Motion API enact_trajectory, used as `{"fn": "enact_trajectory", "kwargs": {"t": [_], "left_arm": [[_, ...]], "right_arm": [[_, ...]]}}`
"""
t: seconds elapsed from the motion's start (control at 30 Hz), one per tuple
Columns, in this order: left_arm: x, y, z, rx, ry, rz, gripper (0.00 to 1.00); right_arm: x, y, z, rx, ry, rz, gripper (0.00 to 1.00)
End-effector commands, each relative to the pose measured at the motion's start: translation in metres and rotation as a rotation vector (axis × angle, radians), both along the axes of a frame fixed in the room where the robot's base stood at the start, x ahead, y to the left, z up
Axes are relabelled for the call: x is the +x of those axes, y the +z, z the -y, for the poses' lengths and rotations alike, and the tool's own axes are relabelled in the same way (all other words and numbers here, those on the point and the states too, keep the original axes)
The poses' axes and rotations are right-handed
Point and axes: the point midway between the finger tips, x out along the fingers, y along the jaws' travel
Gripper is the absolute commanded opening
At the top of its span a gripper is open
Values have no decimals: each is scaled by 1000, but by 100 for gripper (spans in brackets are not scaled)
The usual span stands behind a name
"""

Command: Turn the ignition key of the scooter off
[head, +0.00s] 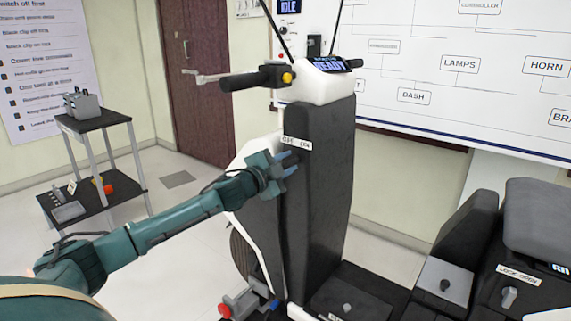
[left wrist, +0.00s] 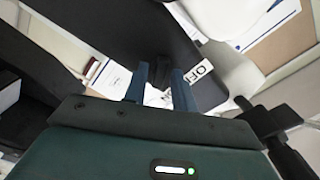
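The scooter (head: 333,190) stands in the middle of the head view, with a dark front panel and a white handlebar cover. A white label (head: 297,143) reading OFF and ON is on the panel; part of it shows in the left wrist view (left wrist: 199,72). My left gripper (head: 290,164) is at the panel just below this label. Its two blue fingers (left wrist: 160,82) are apart. A small dark piece (left wrist: 161,68) shows between the fingertips, possibly the key, but I cannot tell its turn. The dash display (head: 330,64) reads READY. My right gripper is not in view.
A handlebar grip (head: 243,80) with a lever is above my left gripper. A dark seat (head: 540,220) and a box with a lock switch (head: 509,297) are at right. A cart (head: 98,165) stands at left. The floor between cart and scooter is clear.

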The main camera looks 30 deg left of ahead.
Motion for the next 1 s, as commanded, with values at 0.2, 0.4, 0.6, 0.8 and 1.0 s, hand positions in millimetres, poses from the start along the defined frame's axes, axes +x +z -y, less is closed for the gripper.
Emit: {"fn": "enact_trajectory", "kwargs": {"t": [0.2, 0.4, 0.6, 0.8, 1.0], "left_arm": [[0, 0, 0, 0, 0, 0, 8], [0, 0, 0, 0, 0, 0, 0], [0, 0, 0, -9, 0, -2, 0], [0, 1, 0, -71, 0, -7, 0], [0, 2, 0, -204, 0, -17, 0]], "right_arm": [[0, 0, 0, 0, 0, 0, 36], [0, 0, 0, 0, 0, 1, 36], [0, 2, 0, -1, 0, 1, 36], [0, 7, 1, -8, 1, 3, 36], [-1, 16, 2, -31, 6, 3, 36]]}}
